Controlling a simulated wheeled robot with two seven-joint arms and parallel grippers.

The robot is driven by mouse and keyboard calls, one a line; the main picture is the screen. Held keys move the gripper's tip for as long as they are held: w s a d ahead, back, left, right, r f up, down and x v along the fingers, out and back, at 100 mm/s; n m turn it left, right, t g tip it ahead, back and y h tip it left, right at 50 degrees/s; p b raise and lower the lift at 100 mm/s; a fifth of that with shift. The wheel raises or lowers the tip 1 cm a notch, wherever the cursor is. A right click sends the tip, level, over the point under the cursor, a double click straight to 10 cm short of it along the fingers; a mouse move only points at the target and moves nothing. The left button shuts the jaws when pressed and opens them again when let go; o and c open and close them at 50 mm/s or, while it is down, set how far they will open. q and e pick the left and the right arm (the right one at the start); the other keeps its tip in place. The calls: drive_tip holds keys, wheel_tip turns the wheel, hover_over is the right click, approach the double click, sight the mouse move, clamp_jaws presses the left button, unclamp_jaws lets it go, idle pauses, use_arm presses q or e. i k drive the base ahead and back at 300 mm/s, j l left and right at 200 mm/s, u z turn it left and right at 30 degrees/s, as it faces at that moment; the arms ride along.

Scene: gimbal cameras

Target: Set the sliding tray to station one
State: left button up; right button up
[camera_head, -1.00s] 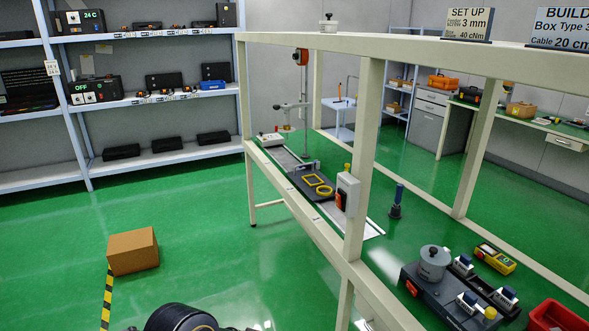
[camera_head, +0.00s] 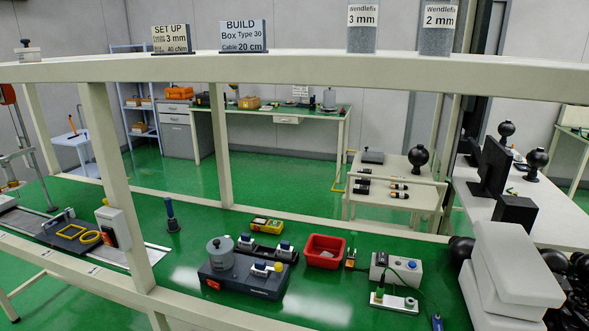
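The sliding tray (camera_head: 55,236) is dark and sits on a pale rail (camera_head: 150,262) at the left of the green bench. A yellow square frame (camera_head: 70,231) and a yellow ring (camera_head: 90,238) lie on it. Small white labels (camera_head: 94,270) run along the bench's front beam, too small to read, so I cannot tell which station the tray stands at. A post of the bench frame stands just right of the tray. Neither of my grippers shows in the head view.
A cream frame post (camera_head: 118,190) and top beam (camera_head: 300,70) stand before the bench. A dark fixture with a grey cylinder (camera_head: 220,254), a red bin (camera_head: 324,251) and a yellow meter (camera_head: 267,225) occupy the bench's middle. White blocky shapes (camera_head: 515,265) fill the lower right.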

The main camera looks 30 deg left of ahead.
sight(75, 237)
drive_tip(key=j, duration=3.1)
drive_tip(key=j+z, duration=0.15)
drive_tip(key=j, duration=2.95)
